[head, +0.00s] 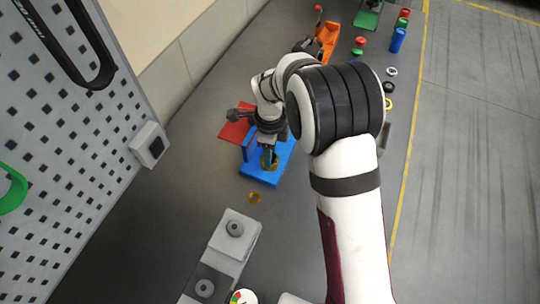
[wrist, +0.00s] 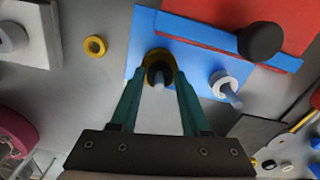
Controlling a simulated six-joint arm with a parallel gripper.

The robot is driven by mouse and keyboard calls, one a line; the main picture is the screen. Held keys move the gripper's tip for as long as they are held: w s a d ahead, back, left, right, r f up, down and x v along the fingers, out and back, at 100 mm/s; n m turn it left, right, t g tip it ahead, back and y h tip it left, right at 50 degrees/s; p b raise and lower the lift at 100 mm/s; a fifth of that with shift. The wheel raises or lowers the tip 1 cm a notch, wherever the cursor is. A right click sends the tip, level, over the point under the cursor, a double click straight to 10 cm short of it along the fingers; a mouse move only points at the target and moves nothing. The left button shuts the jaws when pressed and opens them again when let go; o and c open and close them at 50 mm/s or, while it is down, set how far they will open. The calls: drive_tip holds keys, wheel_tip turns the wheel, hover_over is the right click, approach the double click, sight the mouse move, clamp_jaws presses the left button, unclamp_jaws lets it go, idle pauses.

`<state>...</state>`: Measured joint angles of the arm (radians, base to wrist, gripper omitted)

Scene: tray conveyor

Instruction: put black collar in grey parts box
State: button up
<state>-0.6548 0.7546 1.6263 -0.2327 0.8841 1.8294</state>
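A blue fixture (wrist: 142,28) stands under my gripper; it also shows in the head view (head: 262,177). A black collar (wrist: 158,76) appears to sit around a grey peg on it, with a yellow collar (wrist: 156,54) beside or under it. My gripper (wrist: 161,76) points down with one fingertip on each side of the black collar. The fingertips are very close to it; I cannot tell whether they press on it. A grey thing (wrist: 254,134), partly hidden by my arm in the head view (head: 385,138), may be the grey parts box, but I cannot tell.
A white collar (wrist: 221,80) is on another peg. A red plate (wrist: 210,12) with a black knob (wrist: 262,41) lies beside the fixture. A loose yellow ring (wrist: 95,46) is on the table. A grey block (head: 236,234) is in front; a pegboard (head: 70,150) stands left.

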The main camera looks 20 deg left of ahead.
clamp_jaws()
wheel_tip(320, 180, up, 18)
drive_tip(key=f, duration=0.1)
drive_tip(key=w+d+f, duration=0.4)
drive_tip(key=w+d, duration=0.1)
drive_tip(key=d, duration=0.6)
drive_tip(key=w+d+f, duration=0.3)
drive_tip(key=w+d, duration=0.3)
drive_tip(key=d, duration=0.4)
drive_tip(key=w+d+f, duration=0.4)
drive_tip(key=w+d, duration=0.1)
drive_tip(key=d, duration=0.6)
drive_tip(key=w+a+f, duration=0.1)
drive_tip(key=a+f, duration=0.1)
drive_tip(key=a, duration=0.1)
drive_tip(key=w+a+f, duration=0.2)
drive_tip(key=a, duration=0.1)
drive_tip(key=w+a+f, duration=0.1)
drive_tip(key=a+f, duration=0.1)
drive_tip(key=a, duration=0.1)
drive_tip(key=shift+w+a, duration=0.35)
drive_tip(key=shift+w+a+f, duration=0.1)
drive_tip(key=shift+a+f, duration=0.05)
drive_tip(key=shift+f, duration=1.9)
